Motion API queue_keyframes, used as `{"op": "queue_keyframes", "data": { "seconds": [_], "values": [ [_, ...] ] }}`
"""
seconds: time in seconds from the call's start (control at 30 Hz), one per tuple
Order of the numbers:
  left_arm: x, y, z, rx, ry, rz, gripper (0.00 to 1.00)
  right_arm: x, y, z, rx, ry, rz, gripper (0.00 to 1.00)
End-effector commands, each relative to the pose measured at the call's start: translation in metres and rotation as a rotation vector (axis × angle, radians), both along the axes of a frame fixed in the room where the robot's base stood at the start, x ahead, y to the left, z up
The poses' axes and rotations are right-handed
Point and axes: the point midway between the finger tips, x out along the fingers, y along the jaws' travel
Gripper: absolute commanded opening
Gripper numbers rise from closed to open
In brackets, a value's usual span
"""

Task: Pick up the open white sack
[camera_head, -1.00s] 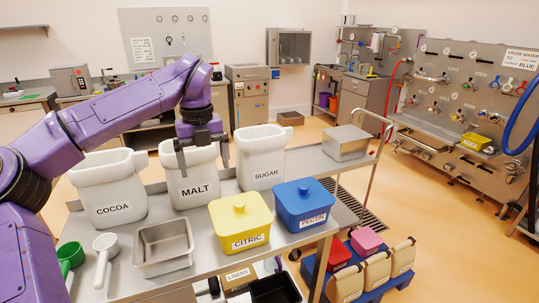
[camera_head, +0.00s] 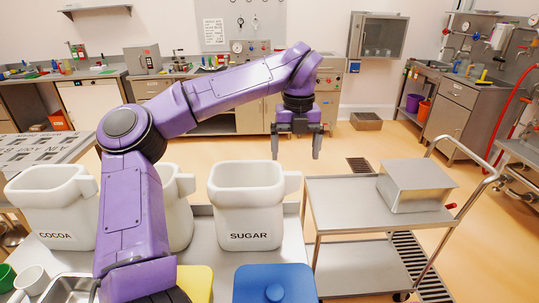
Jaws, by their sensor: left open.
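I cannot make out a white sack in the head view. The white open-topped containers are stiff bins: the cocoa bin (camera_head: 55,212) at left, one behind my arm with its label hidden (camera_head: 179,215), and the sugar bin (camera_head: 247,205). My left arm comes up from the bottom and reaches across to the right. My left gripper (camera_head: 296,148) points down, open and empty, above and beyond the sugar bin's right side. My right gripper is out of view.
A brown box (camera_head: 366,121) lies on the open floor behind.

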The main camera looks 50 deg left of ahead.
Motion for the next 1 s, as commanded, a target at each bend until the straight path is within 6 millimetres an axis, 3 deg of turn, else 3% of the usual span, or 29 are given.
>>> {"op": "queue_keyframes", "data": {
  "seconds": [0.53,0.83,1.0],
  "values": [
    [-0.001,-0.001,-0.088,-0.002,0.004,-0.001,0.93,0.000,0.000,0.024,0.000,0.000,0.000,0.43],
    [0.000,-0.001,-0.099,-0.001,0.000,0.000,0.93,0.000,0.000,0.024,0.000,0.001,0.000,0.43],
    [0.000,-0.001,-0.099,-0.001,0.001,0.000,0.37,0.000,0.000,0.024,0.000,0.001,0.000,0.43]
  ]
}}
